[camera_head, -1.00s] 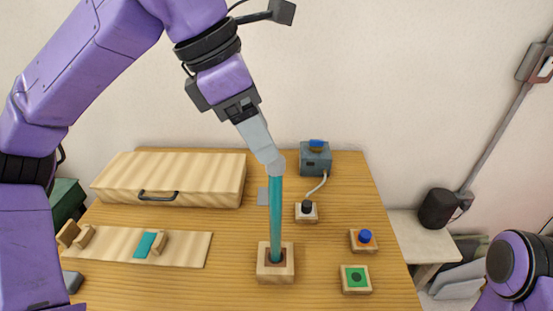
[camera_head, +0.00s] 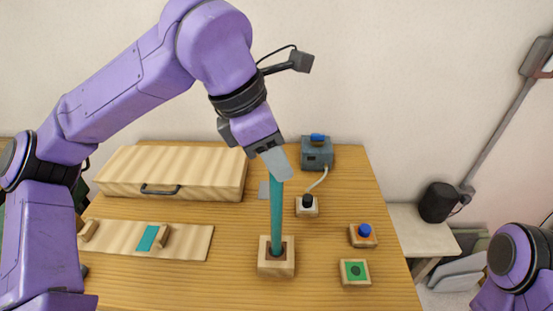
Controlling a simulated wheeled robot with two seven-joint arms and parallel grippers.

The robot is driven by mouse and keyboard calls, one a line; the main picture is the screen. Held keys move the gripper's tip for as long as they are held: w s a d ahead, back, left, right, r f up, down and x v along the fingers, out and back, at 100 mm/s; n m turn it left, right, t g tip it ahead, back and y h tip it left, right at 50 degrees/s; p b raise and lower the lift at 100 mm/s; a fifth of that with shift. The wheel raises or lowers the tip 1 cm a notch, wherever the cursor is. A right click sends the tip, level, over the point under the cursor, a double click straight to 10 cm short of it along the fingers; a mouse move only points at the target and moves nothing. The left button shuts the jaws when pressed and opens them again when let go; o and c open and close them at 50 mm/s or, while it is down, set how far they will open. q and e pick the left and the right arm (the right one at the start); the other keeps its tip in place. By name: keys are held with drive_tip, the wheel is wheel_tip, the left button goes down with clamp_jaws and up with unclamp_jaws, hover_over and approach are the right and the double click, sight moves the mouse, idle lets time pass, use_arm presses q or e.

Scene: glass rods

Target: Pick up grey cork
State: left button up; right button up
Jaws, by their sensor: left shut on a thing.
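My left gripper (camera_head: 276,165) reaches down from above and is shut at the upper end of an upright teal rod (camera_head: 277,212). The rod's lower end is at the dark hole of a square wooden block (camera_head: 276,267) near the front middle of the table. I cannot make out a grey cork with certainty. A small dark grey thing (camera_head: 84,271) shows at the lower left, mostly hidden by my left arm. My right gripper is out of view; only part of that arm shows at lower right.
A wooden case (camera_head: 172,165) and a board with a teal strip (camera_head: 140,241) lie left. A grey-blue box (camera_head: 317,155) stands at the back. A black knob (camera_head: 307,201), a blue knob (camera_head: 364,230) and a green pad (camera_head: 355,271) sit right. The front right table is clear.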

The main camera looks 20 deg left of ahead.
use_arm(q)
drive_tip(key=shift+r, duration=0.6)
drive_tip(key=s+d+r+b, duration=0.1)
drive_tip(key=s+d+r, duration=0.2)
drive_tip(key=s+r, duration=0.3)
drive_tip(key=s+d+r+b, duration=0.2)
drive_tip(key=s+r, duration=0.4)
drive_tip(key=s, duration=0.1)
drive_tip(key=shift+d, duration=0.4)
drive_tip(key=shift+w, duration=0.1)
